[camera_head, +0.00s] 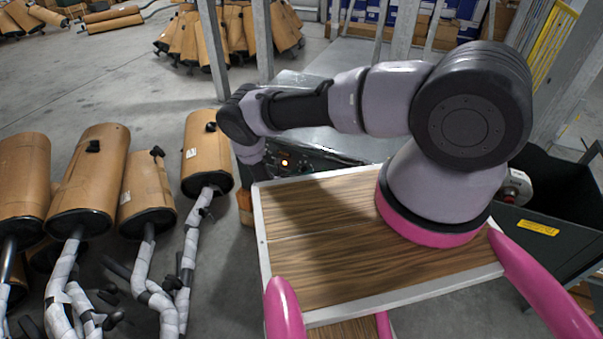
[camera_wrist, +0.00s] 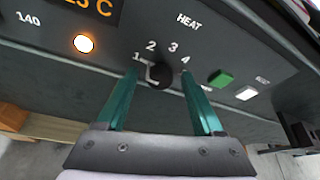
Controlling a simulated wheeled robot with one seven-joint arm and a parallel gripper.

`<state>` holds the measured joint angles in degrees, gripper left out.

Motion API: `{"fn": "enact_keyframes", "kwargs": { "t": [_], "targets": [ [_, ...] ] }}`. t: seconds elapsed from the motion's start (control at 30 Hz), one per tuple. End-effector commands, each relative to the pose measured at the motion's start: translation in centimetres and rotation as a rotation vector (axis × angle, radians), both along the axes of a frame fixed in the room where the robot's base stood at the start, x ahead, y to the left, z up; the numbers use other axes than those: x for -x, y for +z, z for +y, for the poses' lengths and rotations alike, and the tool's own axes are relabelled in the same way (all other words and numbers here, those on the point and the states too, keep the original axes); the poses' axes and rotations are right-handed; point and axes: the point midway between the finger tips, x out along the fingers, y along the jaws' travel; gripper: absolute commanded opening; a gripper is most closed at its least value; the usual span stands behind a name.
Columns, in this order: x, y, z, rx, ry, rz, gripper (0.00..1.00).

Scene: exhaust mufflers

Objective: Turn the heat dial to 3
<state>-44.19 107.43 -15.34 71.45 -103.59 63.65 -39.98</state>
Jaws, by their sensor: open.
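The heat dial (camera_wrist: 160,74) is a dark round knob on a dark control panel, in the upper middle of the wrist view. White numbers 1 to 4 arc around it under the word HEAT. A pale mark at the knob's left side lies near the 1. My gripper (camera_wrist: 158,76) is open, with one teal finger on each side of the dial. I cannot tell whether the fingers touch it. In the head view my arm reaches left to the panel (camera_head: 300,161), and the gripper and dial are hidden there.
A lit orange lamp (camera_wrist: 84,43) and an orange display (camera_wrist: 92,8) are left of the dial. A green button (camera_wrist: 221,80) and a white button (camera_wrist: 246,93) are to its right. Wrapped mufflers (camera_head: 95,175) stand on the floor at left. A dark bin (camera_head: 560,205) is at right.

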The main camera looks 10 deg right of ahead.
Motion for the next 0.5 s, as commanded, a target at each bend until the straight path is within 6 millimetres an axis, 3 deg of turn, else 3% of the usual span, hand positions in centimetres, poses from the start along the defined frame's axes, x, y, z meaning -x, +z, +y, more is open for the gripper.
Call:
{"fn": "enact_keyframes", "kwargs": {
  "t": [0.27,0.43,0.47,0.5],
  "targets": [
    [-0.12,-0.08,-0.1,0.0,0.001,0.0,0.69],
    [-0.11,-0.06,-0.08,0.0,0.001,0.0,0.08],
    [-0.11,-0.06,-0.08,0.0,0.001,0.0,0.0],
    [-0.11,-0.06,-0.08,0.0,0.001,0.0,0.0]
  ]
}}
